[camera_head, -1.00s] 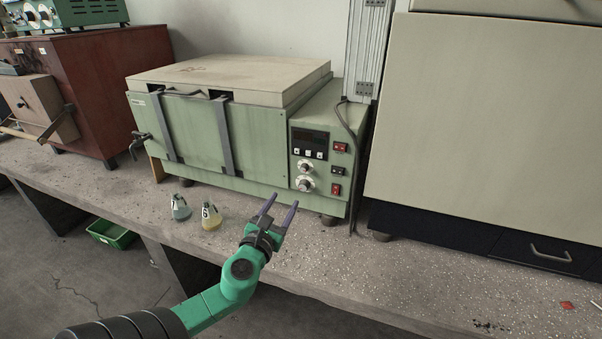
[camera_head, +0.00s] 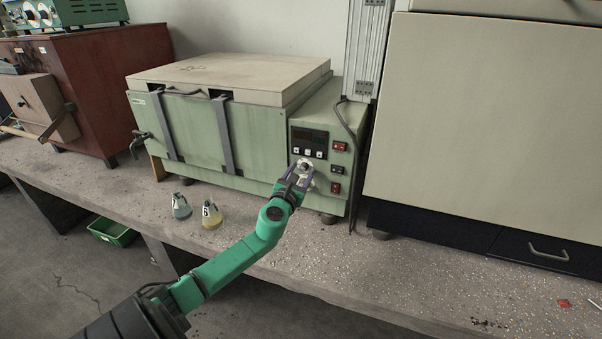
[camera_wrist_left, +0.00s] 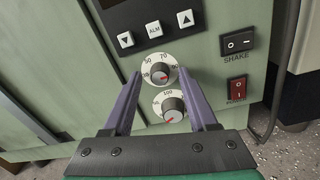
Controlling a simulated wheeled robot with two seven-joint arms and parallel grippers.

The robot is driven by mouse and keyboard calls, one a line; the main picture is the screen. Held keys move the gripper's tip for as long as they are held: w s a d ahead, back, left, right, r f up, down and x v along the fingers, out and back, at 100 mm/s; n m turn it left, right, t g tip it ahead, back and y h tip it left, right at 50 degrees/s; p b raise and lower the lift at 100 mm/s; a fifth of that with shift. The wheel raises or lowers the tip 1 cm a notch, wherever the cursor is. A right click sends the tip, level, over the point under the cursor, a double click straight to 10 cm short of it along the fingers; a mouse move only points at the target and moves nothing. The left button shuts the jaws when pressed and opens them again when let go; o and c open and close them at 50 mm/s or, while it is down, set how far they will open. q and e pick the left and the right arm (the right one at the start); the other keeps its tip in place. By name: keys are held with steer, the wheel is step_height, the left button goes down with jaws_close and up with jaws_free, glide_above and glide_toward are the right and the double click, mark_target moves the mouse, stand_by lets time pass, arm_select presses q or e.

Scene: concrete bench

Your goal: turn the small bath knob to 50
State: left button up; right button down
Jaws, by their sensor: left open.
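The green water bath (camera_head: 258,140) has two round dials on its front control panel. The upper, seemingly smaller knob (camera_wrist_left: 159,71) has a grey cap on a white numbered dial. My left gripper (camera_head: 297,172) is open in front of the panel. In the left wrist view, its purple fingers (camera_wrist_left: 159,76) lie to either side of the upper knob. I cannot tell whether they touch it. My right gripper is not in view.
Red power switch (camera_wrist_left: 236,89) and black shake switch (camera_wrist_left: 238,42) sit right of the dials; push buttons (camera_wrist_left: 153,29) are above. Two flasks, blue (camera_head: 181,208) and yellow (camera_head: 212,216), stand on the bench left of my arm. A cable (camera_head: 352,150) runs beside the panel.

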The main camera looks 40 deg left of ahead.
arm_select(q)
jaws_close()
